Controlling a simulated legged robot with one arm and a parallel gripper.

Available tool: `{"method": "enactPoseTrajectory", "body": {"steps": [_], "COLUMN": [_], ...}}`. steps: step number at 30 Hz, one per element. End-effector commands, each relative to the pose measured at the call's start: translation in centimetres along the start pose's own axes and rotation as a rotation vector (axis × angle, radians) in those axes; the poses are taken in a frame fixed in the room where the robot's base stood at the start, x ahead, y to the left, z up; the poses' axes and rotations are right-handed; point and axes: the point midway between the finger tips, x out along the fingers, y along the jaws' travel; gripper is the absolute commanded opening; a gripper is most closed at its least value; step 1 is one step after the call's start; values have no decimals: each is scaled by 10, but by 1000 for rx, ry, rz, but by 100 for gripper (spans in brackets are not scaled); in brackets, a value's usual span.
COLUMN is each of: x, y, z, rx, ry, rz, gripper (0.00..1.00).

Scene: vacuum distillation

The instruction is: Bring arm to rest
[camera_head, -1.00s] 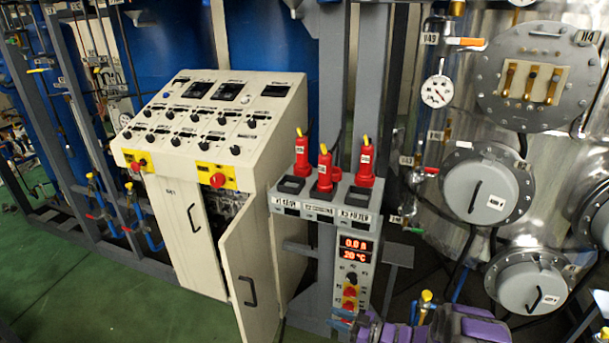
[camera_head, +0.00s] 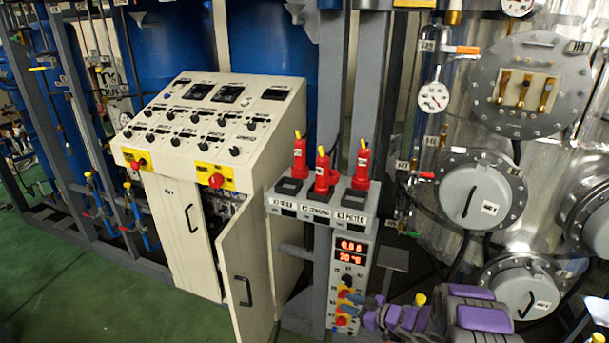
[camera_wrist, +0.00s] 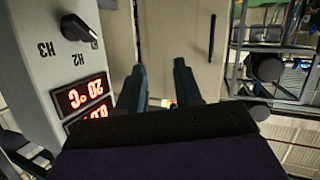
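My arm, with purple and grey links (camera_head: 485,318), reaches in from the bottom right of the head view. Its gripper end (camera_head: 358,308) is small there, in front of the lower part of the grey control post, and its fingers are hard to make out. In the wrist view my gripper (camera_wrist: 160,78) shows two dark fingers apart, with nothing between them. The cream cabinet door (camera_wrist: 165,40) lies beyond them. The grey post with its red display (camera_wrist: 82,97) is close to the left of the fingers in the wrist view.
The cream console (camera_head: 185,130) stands left with its cabinet door (camera_head: 245,270) ajar. Red-handled switches (camera_head: 322,172) top the grey post (camera_head: 350,215). A metal vessel with round hatches (camera_head: 475,195) is at right. Green floor (camera_head: 100,300) is clear at lower left.

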Motion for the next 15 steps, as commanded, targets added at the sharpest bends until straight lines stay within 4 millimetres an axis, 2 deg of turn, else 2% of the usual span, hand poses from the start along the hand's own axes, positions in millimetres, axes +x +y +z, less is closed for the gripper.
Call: {"method": "enactPoseTrajectory", "body": {"steps": [3,9,15], "x": [-13,-50,-98], "y": [35,89,119], "z": [-12,-37,-73], "rx": [-36,-67,-58], "ry": [-108,-323,-518], "rz": [91,280,463], "gripper": [34,34,34]}}
